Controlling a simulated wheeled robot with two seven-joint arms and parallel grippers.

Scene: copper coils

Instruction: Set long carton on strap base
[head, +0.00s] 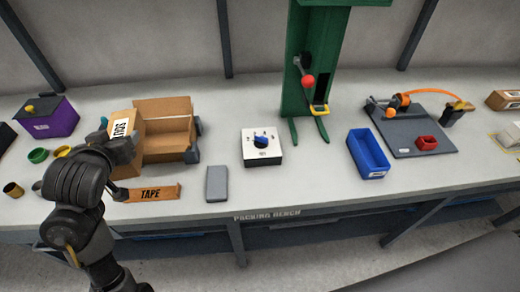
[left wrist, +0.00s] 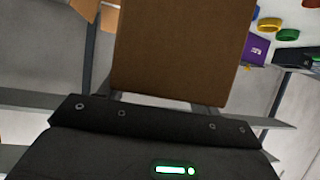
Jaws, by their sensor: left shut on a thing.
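My left gripper (head: 122,150) is shut on a brown long carton (head: 122,119) with a white label, at the left of the bench in the head view. The arm hides part of the carton. In the left wrist view the carton (left wrist: 185,50) is a plain brown face rising from between the jaws; whether it touches the bench is unclear. The strap base, which looks to be the dark grey board (head: 405,142), lies at the right of the bench, far from the gripper. An orange strap (head: 425,92) arches over its back edge. My right gripper is not in view.
An open cardboard box (head: 170,107) stands right beside the held carton. An orange TAPE strip (head: 155,193), grey block (head: 217,184), white knob box (head: 262,158), green stand (head: 299,60) and blue bin (head: 368,155) lie between. A red tray (head: 427,143) sits on the board.

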